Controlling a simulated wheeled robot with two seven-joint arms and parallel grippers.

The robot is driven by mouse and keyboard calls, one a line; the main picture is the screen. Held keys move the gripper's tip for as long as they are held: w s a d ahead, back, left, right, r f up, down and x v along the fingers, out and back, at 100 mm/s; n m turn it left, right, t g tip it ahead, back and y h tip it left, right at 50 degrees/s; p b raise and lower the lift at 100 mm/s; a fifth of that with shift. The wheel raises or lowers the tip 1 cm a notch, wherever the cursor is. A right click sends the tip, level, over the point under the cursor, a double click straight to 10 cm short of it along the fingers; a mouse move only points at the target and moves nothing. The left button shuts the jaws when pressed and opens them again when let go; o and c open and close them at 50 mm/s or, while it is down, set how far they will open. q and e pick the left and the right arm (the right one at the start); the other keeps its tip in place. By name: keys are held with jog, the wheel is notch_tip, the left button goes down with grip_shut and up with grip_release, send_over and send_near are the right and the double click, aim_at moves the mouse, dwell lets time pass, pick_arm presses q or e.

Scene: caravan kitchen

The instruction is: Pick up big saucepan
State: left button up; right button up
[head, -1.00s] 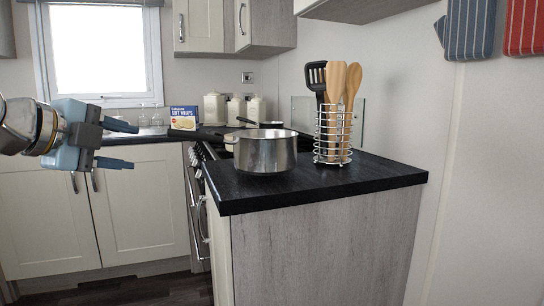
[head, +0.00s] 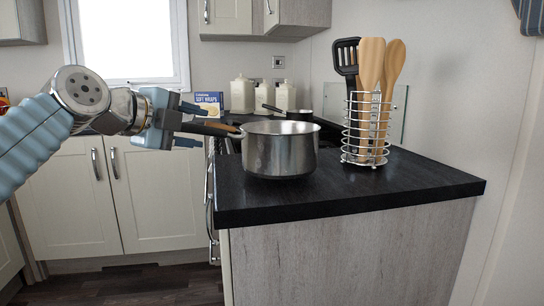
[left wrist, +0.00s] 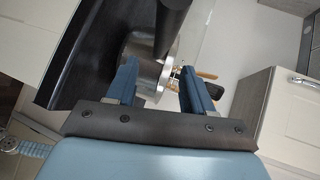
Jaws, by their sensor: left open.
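The big saucepan (head: 280,152) is a shiny steel pot standing upright on the black countertop. Its dark handle (head: 212,128) points left towards my left gripper (head: 198,126). The gripper is open, with one finger above and one below the handle's end in the head view; it is not closed on it. In the left wrist view the steel side of the saucepan (left wrist: 146,72) and its dark handle (left wrist: 172,22) show beyond the two spread blue fingers (left wrist: 160,88). My right gripper is in no view.
A wire holder (head: 345,150) with wooden utensils and a black slotted turner stands right of the saucepan. A smaller pan (head: 299,115) sits behind it. White canisters (head: 243,95) and a blue box (head: 209,102) stand at the back. The countertop's front (head: 345,190) is clear.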

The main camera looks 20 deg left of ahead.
aim_at(209, 131)
pick_arm(q)
jog(key=x, duration=0.5)
jog(key=shift+w+a+p, duration=0.2)
jog(key=shift+a+p, duration=0.1)
jog(key=shift+p, duration=0.1)
grip_shut()
jog(key=shift+f, duration=0.1)
dwell(0.8)
